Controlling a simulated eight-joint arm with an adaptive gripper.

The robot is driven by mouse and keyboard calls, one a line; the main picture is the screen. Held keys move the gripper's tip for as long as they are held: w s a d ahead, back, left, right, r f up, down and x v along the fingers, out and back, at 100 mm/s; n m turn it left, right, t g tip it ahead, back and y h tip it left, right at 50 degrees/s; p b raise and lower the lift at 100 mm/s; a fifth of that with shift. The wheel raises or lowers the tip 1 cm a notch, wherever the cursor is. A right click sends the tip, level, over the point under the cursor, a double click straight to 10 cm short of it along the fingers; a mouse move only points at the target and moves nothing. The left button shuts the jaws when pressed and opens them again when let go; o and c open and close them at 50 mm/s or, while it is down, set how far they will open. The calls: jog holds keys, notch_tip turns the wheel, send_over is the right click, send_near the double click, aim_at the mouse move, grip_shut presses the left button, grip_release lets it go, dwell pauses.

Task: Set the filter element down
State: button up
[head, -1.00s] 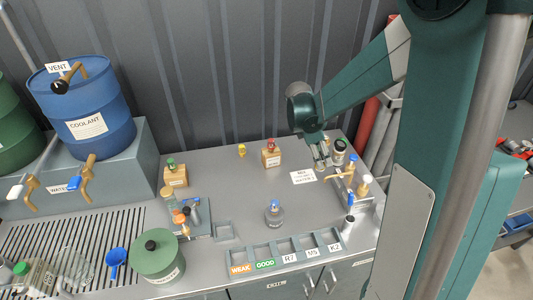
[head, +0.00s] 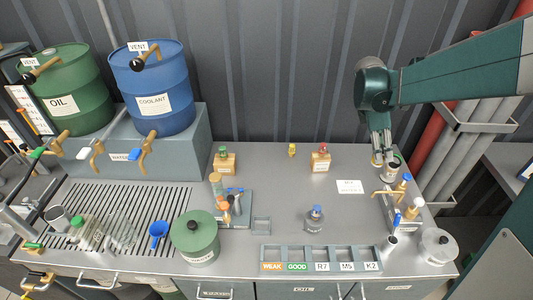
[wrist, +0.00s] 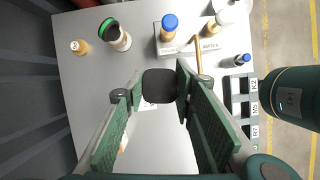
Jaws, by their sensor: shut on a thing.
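My gripper (head: 381,153) is at the right of the bench, fingers pointing down, close to a pale cylinder with a dark top (head: 393,168). In the wrist view, a dark, rounded, square-looking piece, taken as the filter element (wrist: 160,86), sits between the fingertips, and the gripper is shut on it. Only its near face shows; the fingers hide its sides. The head view does not show it clearly, so I cannot tell whether it touches the bench. The pale cylinder, with a green ring, also shows in the wrist view (wrist: 117,36), apart from the fingers.
A blue-capped valve block (head: 398,208) stands to the front right of my gripper. A white card (head: 349,187) lies to its left. A labelled tray (head: 320,258) lines the front edge, with a blue-capped bottle (head: 315,219) behind it. The back-centre bench is mostly clear.

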jog(key=w+a+r+n+t, duration=0.1)
jog(key=w+a+r+n, duration=0.15)
jog(key=w+a, duration=1.55)
jog(key=w+a+f+n+t+p, duration=0.15)
jog(key=w+a, duration=0.25)
jog(key=a, duration=0.7)
jog(key=w+a+n, duration=0.2)
jog(key=w+a, duration=0.2)
jog(key=a, duration=0.7)
notch_tip(320, 180, down, 11)
jog(key=shift+w, duration=0.2)
jog(key=shift+f, duration=0.1)
notch_tip(320, 180, down, 6)
jog(key=shift+f, duration=0.2)
jog(key=shift+f, duration=1.75)
